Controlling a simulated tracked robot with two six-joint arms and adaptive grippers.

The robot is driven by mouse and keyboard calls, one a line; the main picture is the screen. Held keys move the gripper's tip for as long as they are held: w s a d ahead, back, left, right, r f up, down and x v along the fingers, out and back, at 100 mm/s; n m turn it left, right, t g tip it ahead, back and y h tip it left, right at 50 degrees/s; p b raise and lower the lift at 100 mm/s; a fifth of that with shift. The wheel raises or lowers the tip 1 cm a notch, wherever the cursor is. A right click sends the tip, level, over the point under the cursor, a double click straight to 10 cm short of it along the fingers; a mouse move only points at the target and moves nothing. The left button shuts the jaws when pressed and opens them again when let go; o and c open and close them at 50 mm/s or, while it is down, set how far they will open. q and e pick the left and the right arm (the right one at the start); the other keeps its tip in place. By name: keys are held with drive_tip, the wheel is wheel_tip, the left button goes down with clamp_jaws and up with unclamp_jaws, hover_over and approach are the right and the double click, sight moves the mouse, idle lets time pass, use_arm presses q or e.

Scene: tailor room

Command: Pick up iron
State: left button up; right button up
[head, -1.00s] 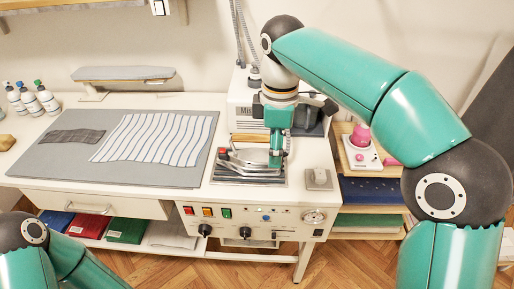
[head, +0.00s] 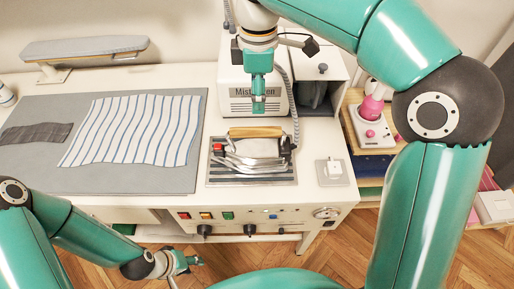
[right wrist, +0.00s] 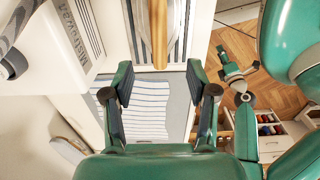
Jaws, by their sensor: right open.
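The iron (head: 257,148) has a wooden handle and a silver body. It rests on a striped metal plate on the white table. My right gripper (head: 259,104) is above and behind the handle in the head view, apart from it. In the right wrist view my right gripper (right wrist: 160,100) is open and empty, and the iron's wooden handle (right wrist: 160,35) shows at the top, beyond the fingers. My left gripper (head: 190,262) is low in front of the table, away from the iron; its jaw opening is unclear. It also shows in the right wrist view (right wrist: 234,75).
A white steam unit (head: 257,90) stands behind the iron, with a grey hose at its right. A grey mat (head: 60,182) with striped cloth (head: 135,130) lies left. A small ironing board (head: 85,46) stands behind it.

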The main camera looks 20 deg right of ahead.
sight(257, 128)
wheel_tip(257, 128, down, 7)
drive_tip(key=shift+d+f, duration=0.1)
drive_tip(key=shift+w+f+p, duration=0.1)
drive_tip(key=shift+f+p, duration=0.25)
drive_tip(key=shift+f, duration=2.85)
drive_tip(key=shift+f, duration=0.25)
drive_tip(key=shift+c, duration=0.3)
clamp_jaws()
drive_tip(key=shift+w+r, duration=0.1)
drive_tip(key=shift+r, duration=0.05)
